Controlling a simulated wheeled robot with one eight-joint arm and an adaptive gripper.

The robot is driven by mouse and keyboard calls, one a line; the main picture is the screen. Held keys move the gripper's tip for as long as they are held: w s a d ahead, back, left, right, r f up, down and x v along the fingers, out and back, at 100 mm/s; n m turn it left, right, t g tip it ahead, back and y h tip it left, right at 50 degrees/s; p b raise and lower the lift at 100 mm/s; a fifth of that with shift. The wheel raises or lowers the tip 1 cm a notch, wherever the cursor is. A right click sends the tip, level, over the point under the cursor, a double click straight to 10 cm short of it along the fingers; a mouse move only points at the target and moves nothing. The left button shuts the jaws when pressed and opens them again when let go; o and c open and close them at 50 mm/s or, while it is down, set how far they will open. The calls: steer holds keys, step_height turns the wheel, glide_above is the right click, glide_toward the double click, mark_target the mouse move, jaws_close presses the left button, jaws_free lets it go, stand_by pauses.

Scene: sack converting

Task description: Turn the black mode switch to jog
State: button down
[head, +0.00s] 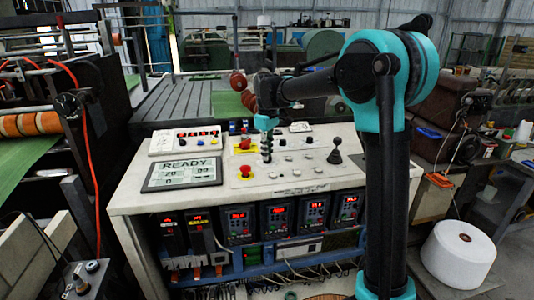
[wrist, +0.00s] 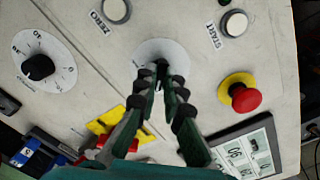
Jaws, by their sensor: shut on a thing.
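The black mode switch (wrist: 162,64) is mostly hidden between my fingertips, at the middle of a round white plate (wrist: 160,46) in the wrist view. My gripper (wrist: 166,78) points down at the panel and its fingers are closed together on the switch. In the head view my gripper (head: 266,159) stands over the sloping top of the white control console (head: 215,198), and its fingers hide the switch there. The marks on the plate are too small or covered to read, so I cannot tell which position the switch points to.
A red emergency stop (wrist: 246,98) on a yellow base and a display (wrist: 250,152) lie close to the fingers. The display reads READY in the head view (head: 181,173). A numbered dial (wrist: 38,67) and ZERO (wrist: 116,10) and START (wrist: 234,23) buttons are nearby. A joystick (head: 336,152) stands right.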

steer(key=m, duration=0.4)
steer(key=shift+m, duration=2.2)
steer(key=c, duration=1.6)
jaws_free()
steer(key=shift+c, duration=0.2)
steer(key=shift+r, duration=0.15)
step_height(320, 180, up, 12)
